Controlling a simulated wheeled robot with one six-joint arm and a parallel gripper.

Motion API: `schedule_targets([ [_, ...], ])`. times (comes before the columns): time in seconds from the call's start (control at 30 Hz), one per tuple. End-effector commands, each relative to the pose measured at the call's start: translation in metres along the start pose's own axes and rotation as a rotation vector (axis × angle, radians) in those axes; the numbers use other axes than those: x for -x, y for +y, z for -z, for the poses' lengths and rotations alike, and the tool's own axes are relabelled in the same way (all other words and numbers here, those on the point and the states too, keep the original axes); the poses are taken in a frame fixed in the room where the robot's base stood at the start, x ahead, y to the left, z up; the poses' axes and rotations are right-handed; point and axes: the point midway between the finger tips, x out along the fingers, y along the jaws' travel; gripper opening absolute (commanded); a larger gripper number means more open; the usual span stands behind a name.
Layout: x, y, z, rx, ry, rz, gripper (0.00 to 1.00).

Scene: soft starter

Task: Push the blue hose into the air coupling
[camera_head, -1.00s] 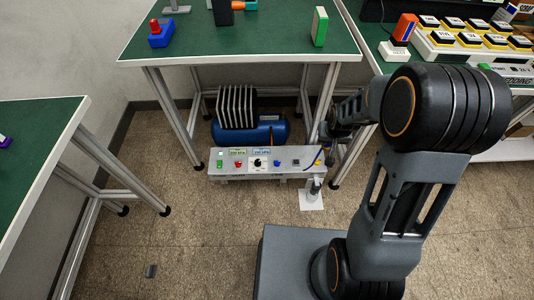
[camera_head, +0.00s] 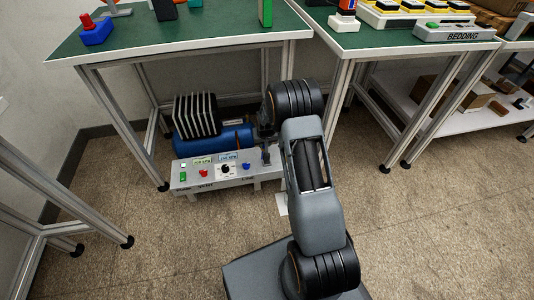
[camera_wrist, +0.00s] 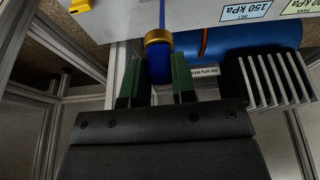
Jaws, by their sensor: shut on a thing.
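In the wrist view, my gripper (camera_wrist: 157,62) has its two green-padded fingers closed on a blue hose (camera_wrist: 159,73). A brass ring (camera_wrist: 158,37) sits just beyond the fingertips, in line with the held blue part. A thin blue strand runs on from the ring to the top edge. I cannot tell whether the ring belongs to the hose or to the air coupling, nor how deep the hose sits. In the head view, my arm mostly hides the gripper and hose at the panel's right end.
The grey control panel (camera_head: 214,186) has coloured buttons and a knob. Behind it are a blue tank (camera_head: 235,138) and a dark finned block (camera_head: 194,115). They stand under a green-topped bench (camera_head: 200,32), whose legs flank the space. Bare floor lies in front.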

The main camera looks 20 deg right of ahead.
Motion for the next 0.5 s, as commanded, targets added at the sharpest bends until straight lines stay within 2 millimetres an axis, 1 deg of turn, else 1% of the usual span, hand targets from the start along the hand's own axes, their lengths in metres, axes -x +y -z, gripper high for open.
schedule_targets([
  [0.03,-0.017,0.005,-0.001,-0.008,0.0,-0.002,0.0],
  [0.17,-0.031,0.011,0.002,-0.018,0.001,-0.006,0.0],
  [0.3,-0.035,0.014,0.003,-0.023,0.002,-0.007,0.0],
  [0.5,-0.034,0.015,0.003,-0.023,0.002,-0.007,0.0],
])
